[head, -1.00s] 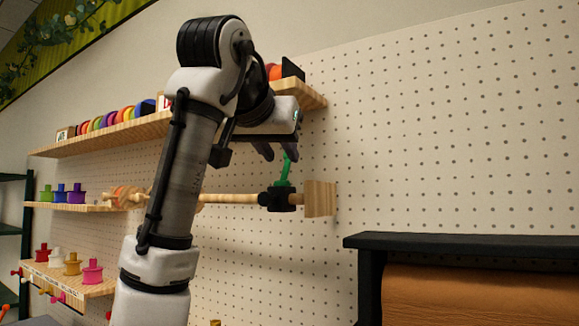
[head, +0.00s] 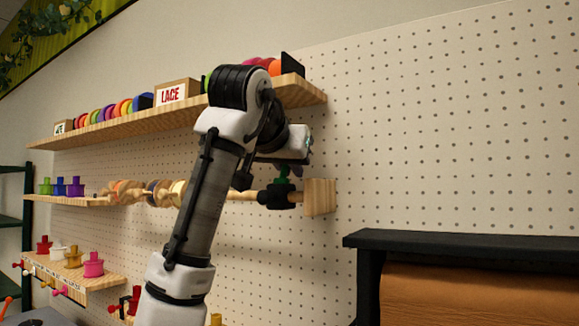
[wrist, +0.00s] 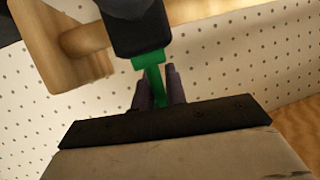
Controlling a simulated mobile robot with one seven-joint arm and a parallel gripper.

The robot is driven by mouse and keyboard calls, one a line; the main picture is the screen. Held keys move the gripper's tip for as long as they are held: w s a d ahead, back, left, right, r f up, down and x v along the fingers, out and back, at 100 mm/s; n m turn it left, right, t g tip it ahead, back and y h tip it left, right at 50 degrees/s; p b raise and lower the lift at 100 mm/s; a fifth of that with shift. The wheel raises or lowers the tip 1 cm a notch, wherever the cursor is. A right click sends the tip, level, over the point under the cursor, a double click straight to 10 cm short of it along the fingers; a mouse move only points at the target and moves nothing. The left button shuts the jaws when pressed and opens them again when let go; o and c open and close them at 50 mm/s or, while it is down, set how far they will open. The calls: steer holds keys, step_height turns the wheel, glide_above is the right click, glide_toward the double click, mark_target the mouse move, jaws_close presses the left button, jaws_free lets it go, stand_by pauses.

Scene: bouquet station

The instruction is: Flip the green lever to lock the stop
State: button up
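The green lever (head: 283,174) stands up from the black stop (head: 277,197) on the wooden rod (head: 242,195), close to the rod's square wooden end block (head: 320,197). In the wrist view the lever (wrist: 156,82) extends from the black stop (wrist: 137,30) down between my two gripper fingers (wrist: 158,88). The fingers lie on either side of it. I cannot tell whether they press on it. In the head view my gripper (head: 300,170) is just above the stop, and my wrist partly hides the fingers and the lever's upper part.
Several ribbon spools (head: 165,190) hang on the rod to the left. A wooden shelf (head: 110,134) with spools and a LACE box (head: 177,93) runs above. The pegboard (head: 430,130) is bare to the right, above a black-framed brown roll (head: 480,295).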

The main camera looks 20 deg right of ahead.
steer(key=shift+s+r+t+h+b, duration=0.1)
steer(key=shift+t+h+b, duration=0.2)
steer(key=shift+t+b, duration=0.1)
jaws_close()
steer(key=t+h+b, duration=0.1)
steer(key=b, duration=0.1)
steer(key=a+t+h+b, duration=0.1)
steer(key=b, duration=0.1)
steer(key=shift+s+r+n+t, duration=0.2)
steer(key=shift+s+n+t, duration=0.1)
steer(key=shift+s, duration=0.1)
steer(key=t+h+b, duration=0.1)
steer(key=b, duration=0.1)
steer(key=s+a+n+t+h+b, duration=0.1)
steer(key=t, duration=0.1)
steer(key=shift+r+b, duration=0.35)
steer(key=shift+r, duration=0.05)
steer(key=shift+s+a+r+t, duration=0.1)
steer(key=shift+s+r+t, duration=0.1)
steer(key=shift+t, duration=0.4)
steer(key=shift+h+b, duration=0.3)
steer(key=o, duration=0.6)
jaws_free()
steer(key=shift+o, duration=0.3)
steer(key=shift+s, duration=0.1)
